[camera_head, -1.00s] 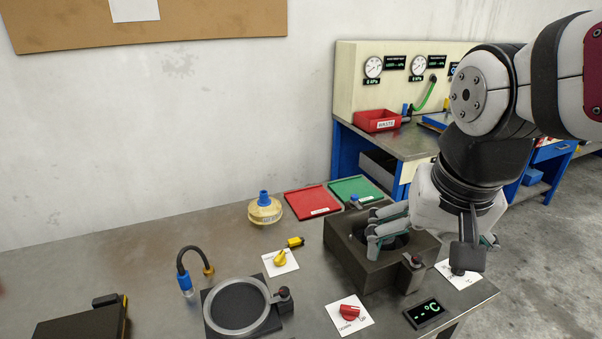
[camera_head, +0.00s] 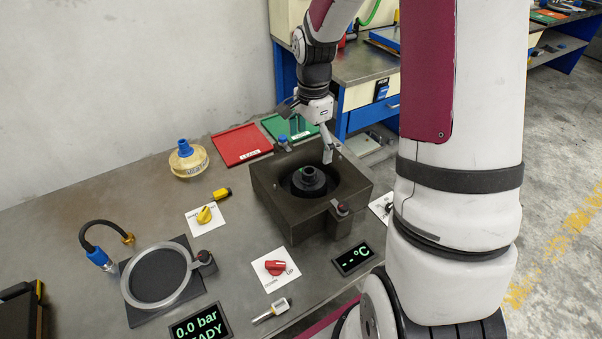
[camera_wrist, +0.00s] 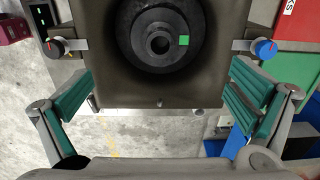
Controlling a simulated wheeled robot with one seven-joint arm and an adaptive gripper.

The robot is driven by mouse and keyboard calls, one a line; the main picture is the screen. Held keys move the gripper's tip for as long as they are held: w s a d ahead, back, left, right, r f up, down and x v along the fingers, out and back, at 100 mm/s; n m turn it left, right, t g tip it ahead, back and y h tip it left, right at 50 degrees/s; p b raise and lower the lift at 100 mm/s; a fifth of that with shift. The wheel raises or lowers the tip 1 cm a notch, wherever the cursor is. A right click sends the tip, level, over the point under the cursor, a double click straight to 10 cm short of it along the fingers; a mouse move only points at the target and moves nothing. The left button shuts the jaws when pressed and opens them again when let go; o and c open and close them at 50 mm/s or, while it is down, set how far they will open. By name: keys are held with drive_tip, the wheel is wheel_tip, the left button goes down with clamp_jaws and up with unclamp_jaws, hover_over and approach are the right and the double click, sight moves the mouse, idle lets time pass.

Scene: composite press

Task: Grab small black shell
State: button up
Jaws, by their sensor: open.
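A round, stepped black piece (camera_head: 308,180) with a raised hollow centre sits in the round cavity of a dark square block (camera_head: 270,200) on the bench. It looks like the small black shell. The wrist view shows the black piece (camera_wrist: 143,50) from above, at the top middle, with a small green square on its face. My gripper (camera_head: 327,146) is behind the block's far edge, apart from the piece. In the wrist view my gripper (camera_wrist: 162,92) is open and empty, its two green-padded fingers spread wide below the piece.
Knobs on the block, one red (camera_wrist: 57,47) and one blue (camera_wrist: 264,48), stand near my fingers. Red (camera_head: 240,144) and green (camera_head: 290,128) trays lie behind.

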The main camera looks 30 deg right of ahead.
sight(309, 182)
drive_tip(key=f, duration=1.3)
drive_tip(key=shift+a+f+p, duration=0.25)
drive_tip(key=shift+f+p, duration=0.05)
drive_tip(key=shift+c, duration=0.2)
drive_tip(key=c, duration=1.3)
